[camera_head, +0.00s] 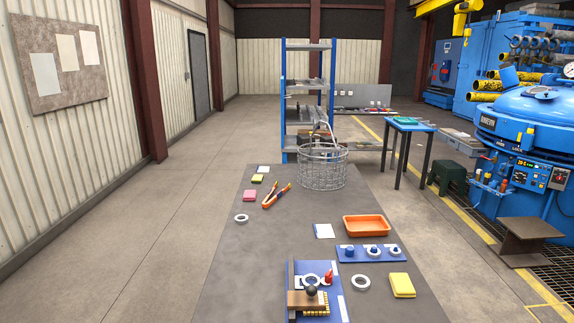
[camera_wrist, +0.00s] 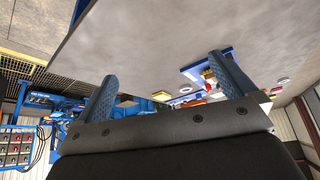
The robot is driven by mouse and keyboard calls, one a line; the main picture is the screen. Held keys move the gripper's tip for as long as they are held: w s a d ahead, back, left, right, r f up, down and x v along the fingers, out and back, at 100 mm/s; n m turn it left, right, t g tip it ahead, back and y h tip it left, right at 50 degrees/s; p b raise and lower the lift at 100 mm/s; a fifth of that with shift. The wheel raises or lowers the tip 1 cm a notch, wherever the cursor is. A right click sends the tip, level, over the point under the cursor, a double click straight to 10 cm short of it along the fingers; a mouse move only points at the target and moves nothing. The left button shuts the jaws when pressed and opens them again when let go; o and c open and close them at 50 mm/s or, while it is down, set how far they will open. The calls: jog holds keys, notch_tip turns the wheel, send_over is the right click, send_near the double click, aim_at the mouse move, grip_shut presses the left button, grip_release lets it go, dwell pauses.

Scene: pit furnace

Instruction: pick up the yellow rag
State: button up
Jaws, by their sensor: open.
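The yellow rag (camera_head: 402,285) lies as a flat folded pad near the front right of the grey workbench (camera_head: 250,290). It is right of a white ring and in front of the blue board with knobs. My gripper (camera_wrist: 163,68) shows in the wrist view with its two blue fingers wide apart and nothing between them. I do not see it in the head view. The wrist view looks upside down along the bench; a small yellow patch (camera_wrist: 160,95) shows between the fingers, but I cannot tell if it is the rag.
An orange tray (camera_head: 366,226) and the blue knob board (camera_head: 371,254) lie behind the rag. A blue fixture (camera_head: 318,292) with a brush and red bottle stands left of it. A wire basket (camera_head: 322,168) stands farther back. The bench's left front is bare.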

jog(key=w+d+r+m+h, duration=0.2)
jog(key=w+d+r+m, duration=0.3)
jog(key=w+d+r, duration=0.65)
jog(key=w+d+r+m+g+h, duration=0.1)
jog(key=w+d+r+m, duration=0.3)
jog(key=w, duration=0.5)
jog(key=w+d+r+m+g, duration=0.1)
jog(key=w+d+r+m, duration=0.15)
jog(key=w+d, duration=0.5)
jog(key=m+g, duration=0.3)
jog(key=g, duration=0.1)
send_over(402, 282)
jog(key=a, duration=0.7)
notch_tip(402, 282, down, 17)
jog(key=shift+y, duration=0.3)
jog(key=x, duration=1.1)
jog(key=w+x, duration=0.1)
jog(key=x, duration=0.5)
jog(key=shift+f, duration=0.15)
jog(key=c, duration=0.7)
